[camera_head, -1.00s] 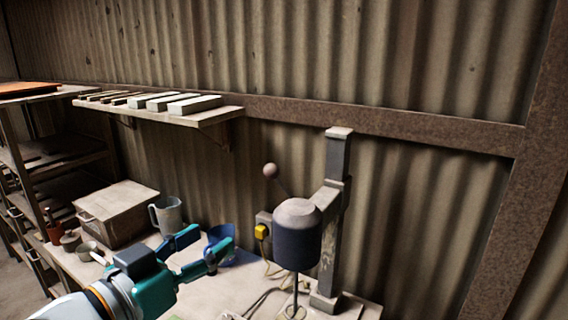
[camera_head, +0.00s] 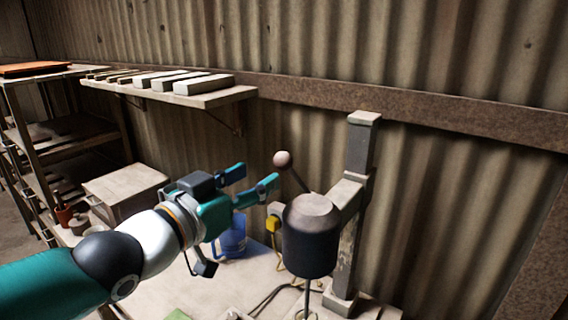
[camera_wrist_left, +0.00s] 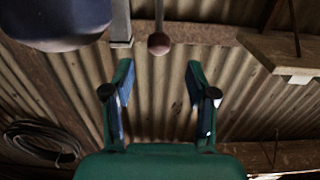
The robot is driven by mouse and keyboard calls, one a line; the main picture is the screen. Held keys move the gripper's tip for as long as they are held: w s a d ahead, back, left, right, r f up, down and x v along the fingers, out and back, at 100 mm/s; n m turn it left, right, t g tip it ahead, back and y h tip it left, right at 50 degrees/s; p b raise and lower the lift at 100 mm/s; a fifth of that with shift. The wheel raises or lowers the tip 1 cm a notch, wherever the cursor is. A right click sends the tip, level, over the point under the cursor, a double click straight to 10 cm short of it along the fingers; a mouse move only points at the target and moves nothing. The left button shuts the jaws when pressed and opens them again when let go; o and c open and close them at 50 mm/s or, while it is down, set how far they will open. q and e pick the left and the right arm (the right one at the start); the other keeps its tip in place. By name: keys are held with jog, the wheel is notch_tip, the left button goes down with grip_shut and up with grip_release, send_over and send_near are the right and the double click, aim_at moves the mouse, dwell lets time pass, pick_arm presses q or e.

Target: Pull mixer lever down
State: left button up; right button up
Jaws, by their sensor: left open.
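The mixer (camera_head: 311,235) has a dark drum-shaped head on an upright post (camera_head: 357,160). Its lever is a thin rod with a round pinkish knob (camera_head: 282,159), raised up and to the left of the head. My left gripper (camera_head: 258,176) is open and empty, just left of the knob and slightly lower, apart from it. In the left wrist view the knob (camera_wrist_left: 159,43) shows beyond the gap between the open fingers (camera_wrist_left: 158,92), and the mixer head (camera_wrist_left: 55,22) is at the upper left. My right gripper is not in view.
A wall shelf (camera_head: 215,97) with several pale blocks is behind and left of my gripper. A blue jug (camera_head: 231,240) stands on the bench below it. A box (camera_head: 125,188) and a small red pot (camera_head: 64,214) are further left. A yellow plug (camera_head: 273,223) is beside the mixer.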

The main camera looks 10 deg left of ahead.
aim_at(277, 163)
pick_arm(q)
jog(key=p+x, duration=0.2)
jog(key=x, duration=0.6)
jog(key=shift+w+d+r+p, duration=0.1)
jog(key=shift+w+d+p, duration=0.05)
jog(key=shift+w+p, duration=0.15)
grip_shut()
